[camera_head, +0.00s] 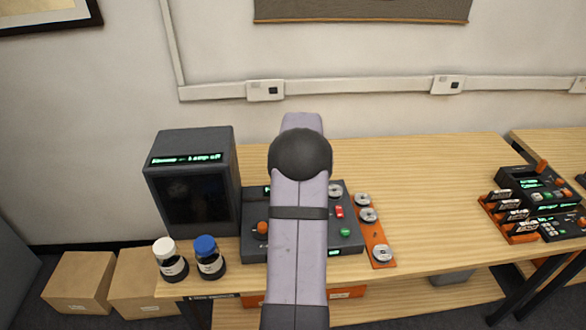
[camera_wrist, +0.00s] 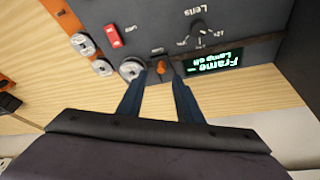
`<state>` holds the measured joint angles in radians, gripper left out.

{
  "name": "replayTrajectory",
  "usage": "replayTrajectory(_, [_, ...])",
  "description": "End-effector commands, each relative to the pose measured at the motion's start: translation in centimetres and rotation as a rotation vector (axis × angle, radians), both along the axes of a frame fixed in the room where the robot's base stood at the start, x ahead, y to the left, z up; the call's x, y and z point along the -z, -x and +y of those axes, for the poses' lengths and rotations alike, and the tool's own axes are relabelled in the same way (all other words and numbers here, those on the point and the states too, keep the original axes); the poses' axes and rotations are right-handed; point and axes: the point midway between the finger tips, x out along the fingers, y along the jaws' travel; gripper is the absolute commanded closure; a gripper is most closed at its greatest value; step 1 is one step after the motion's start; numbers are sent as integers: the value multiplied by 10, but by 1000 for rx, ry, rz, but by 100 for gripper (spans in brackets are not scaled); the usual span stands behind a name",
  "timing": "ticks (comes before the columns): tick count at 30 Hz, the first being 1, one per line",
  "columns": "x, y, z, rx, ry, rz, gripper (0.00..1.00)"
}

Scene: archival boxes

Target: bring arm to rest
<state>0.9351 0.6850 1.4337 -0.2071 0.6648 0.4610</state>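My arm (camera_head: 300,235) reaches from the bottom of the head view up over the table and hides my gripper there. In the wrist view my gripper (camera_wrist: 160,82) shows two dark blue fingers held apart, with nothing seen between them but the panel beyond. The fingertips point at the dark control panel (camera_wrist: 235,15), near an orange knob (camera_wrist: 163,68) and a silver reel (camera_wrist: 131,68). I cannot tell whether the tips touch the panel. In the head view the panel (camera_head: 254,247) is partly covered by my arm.
A dark box-shaped monitor (camera_head: 193,185) and two jars, white-capped (camera_head: 170,260) and blue-capped (camera_head: 209,258), stand to the left. An orange strip with reels (camera_head: 375,232) lies to the right. More devices (camera_head: 540,195) stand far right. The wooden table (camera_head: 440,200) between is clear.

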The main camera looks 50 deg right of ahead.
Motion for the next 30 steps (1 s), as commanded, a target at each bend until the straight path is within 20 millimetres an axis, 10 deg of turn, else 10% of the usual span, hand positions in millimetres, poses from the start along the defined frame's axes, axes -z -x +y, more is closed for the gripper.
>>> replayTrajectory(6, [-1, -5, 8, -19, -4, 2, 68])
replayTrajectory(11, [-6, -26, 52, -115, -28, 21, 68])
replayTrajectory(20, [-16, -53, 235, -507, -117, 109, 68])
replayTrajectory(30, [-8, 29, 429, -1010, -212, 251, 68])
